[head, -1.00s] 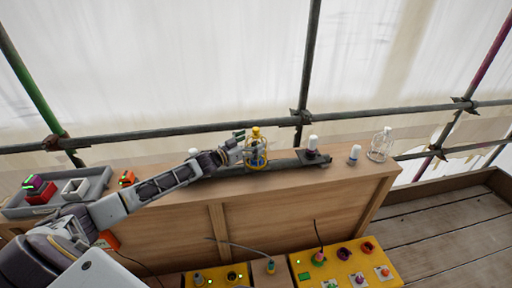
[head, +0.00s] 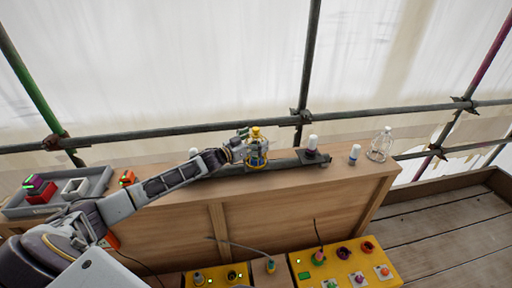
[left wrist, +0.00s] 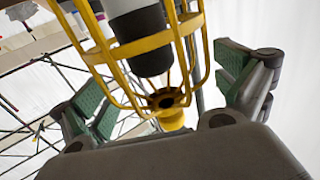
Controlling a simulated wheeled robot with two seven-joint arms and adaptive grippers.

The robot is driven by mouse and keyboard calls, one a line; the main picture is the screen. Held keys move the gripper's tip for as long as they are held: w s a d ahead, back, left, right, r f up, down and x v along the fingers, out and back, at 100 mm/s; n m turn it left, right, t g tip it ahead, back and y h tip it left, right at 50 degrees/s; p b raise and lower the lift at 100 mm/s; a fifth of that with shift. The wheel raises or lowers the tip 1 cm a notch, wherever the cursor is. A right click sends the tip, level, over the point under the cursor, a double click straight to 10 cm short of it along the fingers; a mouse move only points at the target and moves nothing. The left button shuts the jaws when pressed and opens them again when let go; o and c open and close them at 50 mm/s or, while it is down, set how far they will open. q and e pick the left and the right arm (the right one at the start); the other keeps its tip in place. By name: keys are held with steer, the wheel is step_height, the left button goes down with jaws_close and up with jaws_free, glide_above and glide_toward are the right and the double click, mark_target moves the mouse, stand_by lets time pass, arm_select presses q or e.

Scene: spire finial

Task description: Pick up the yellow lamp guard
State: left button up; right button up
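The yellow lamp guard (head: 255,131) is a wire cage with a yellow top knob, standing on a dark rail on the wooden bench. A white and black lamp (left wrist: 148,55) shows inside the cage in the left wrist view. My left gripper (head: 250,149) is at the guard. In the left wrist view its green-padded fingers are spread on either side of the yellow bars (left wrist: 130,50), with a gap visible at the right pad. Contact at the left pad is unclear. My right gripper is not in view.
A grey tray (head: 95,189) lies at left. A scaffold pipe (head: 365,112) runs behind the bench; yellow control boxes (head: 340,270) sit in front.

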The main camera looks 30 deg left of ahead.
arm_select(q)
steer(key=c, duration=0.7)
steer(key=shift+c, duration=0.3)
steer(key=shift+r, duration=0.65)
step_height(320, 180, up, 8)
steer(key=shift+r, duration=0.35)
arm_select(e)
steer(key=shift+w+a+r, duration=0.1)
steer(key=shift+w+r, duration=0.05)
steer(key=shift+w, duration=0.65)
